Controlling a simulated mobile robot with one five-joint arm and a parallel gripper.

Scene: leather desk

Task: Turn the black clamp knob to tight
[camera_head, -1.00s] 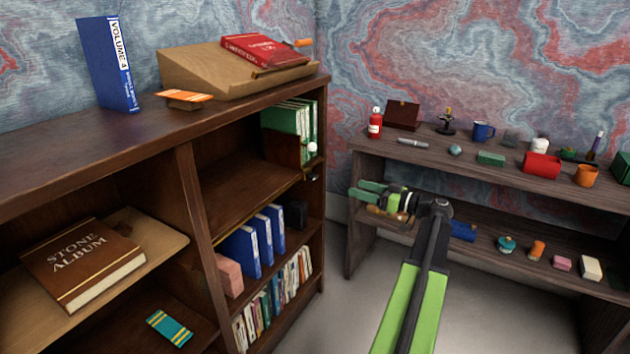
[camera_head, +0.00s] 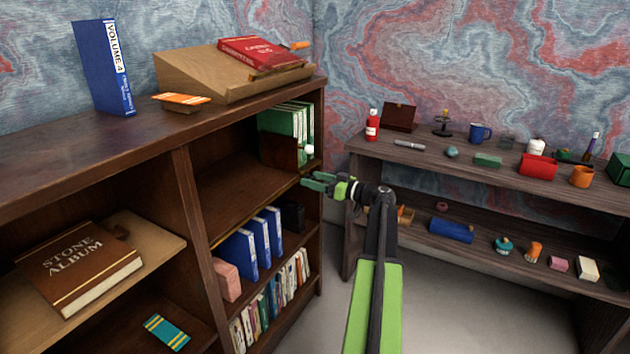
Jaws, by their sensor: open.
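My gripper (camera_head: 313,181) is at the right front edge of the dark bookcase, by the middle shelf. Its green jaws are apart and point left toward the small clamp hardware (camera_head: 308,169) at the end of that shelf. The black clamp knob is not clearly visible; the jaws cover the spot where it showed before. I cannot tell whether the jaws touch it or stand around it. A small white ball (camera_head: 309,150) shows just above the clamp.
Green books (camera_head: 288,121) stand behind a dark brown block on the shelf above the gripper. Blue binders (camera_head: 240,252) stand on the shelf below. A dark wooden desk (camera_head: 440,172) with many small objects is to the right. The floor between them is clear.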

